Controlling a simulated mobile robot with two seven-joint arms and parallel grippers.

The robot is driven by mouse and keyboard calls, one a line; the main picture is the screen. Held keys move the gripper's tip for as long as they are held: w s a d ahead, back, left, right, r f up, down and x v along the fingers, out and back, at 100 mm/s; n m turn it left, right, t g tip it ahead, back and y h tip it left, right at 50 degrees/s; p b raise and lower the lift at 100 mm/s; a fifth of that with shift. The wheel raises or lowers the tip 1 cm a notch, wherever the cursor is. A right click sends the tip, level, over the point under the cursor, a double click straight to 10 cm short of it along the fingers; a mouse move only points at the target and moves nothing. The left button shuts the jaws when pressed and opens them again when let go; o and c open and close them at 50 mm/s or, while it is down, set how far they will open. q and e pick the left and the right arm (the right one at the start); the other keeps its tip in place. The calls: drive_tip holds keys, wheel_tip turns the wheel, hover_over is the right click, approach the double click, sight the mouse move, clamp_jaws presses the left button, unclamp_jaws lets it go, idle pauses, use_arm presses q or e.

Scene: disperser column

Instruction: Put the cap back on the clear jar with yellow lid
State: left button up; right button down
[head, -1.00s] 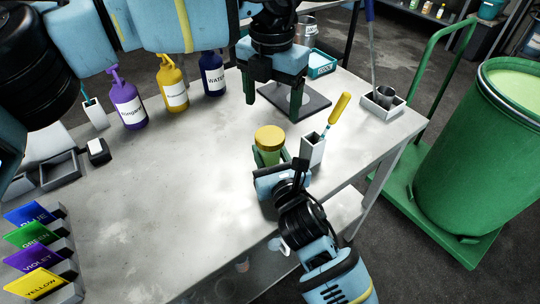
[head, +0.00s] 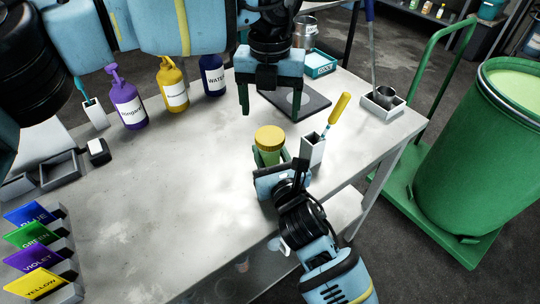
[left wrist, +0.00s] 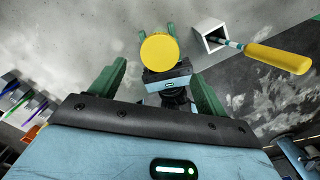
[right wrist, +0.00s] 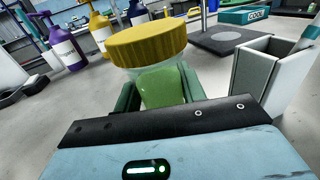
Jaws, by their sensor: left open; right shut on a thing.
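The clear jar (right wrist: 160,88) with green contents stands upright in my right gripper, which is shut on its body. The yellow cap (head: 270,137) sits on top of the jar; it also shows in the right wrist view (right wrist: 148,42). I see no clear gap between cap and jar, but cannot tell whether it is screwed tight. My right gripper (head: 268,160) comes in from the front of the table. My left gripper (head: 268,98) is open and empty, above the table and behind the jar. In the left wrist view, the cap (left wrist: 160,52) shows beyond its open fingers.
A white holder (head: 312,150) with a yellow-handled tool (head: 339,108) stands close right of the jar. A dark plate (head: 305,103) lies behind. Purple (head: 128,105), yellow (head: 172,88) and blue (head: 212,75) bottles stand at the back left. The table's middle left is clear.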

sight(270, 135)
use_arm(q)
drive_tip(key=shift+f, duration=3.3)
drive_tip(key=c, duration=1)
drive_tip(key=m, duration=0.4)
drive_tip(key=shift+m, duration=0.4)
drive_tip(key=m, duration=0.3)
drive_tip(key=o, duration=1.1)
drive_tip(key=shift+c, duration=0.2)
drive_tip(key=shift+r, duration=2.25)
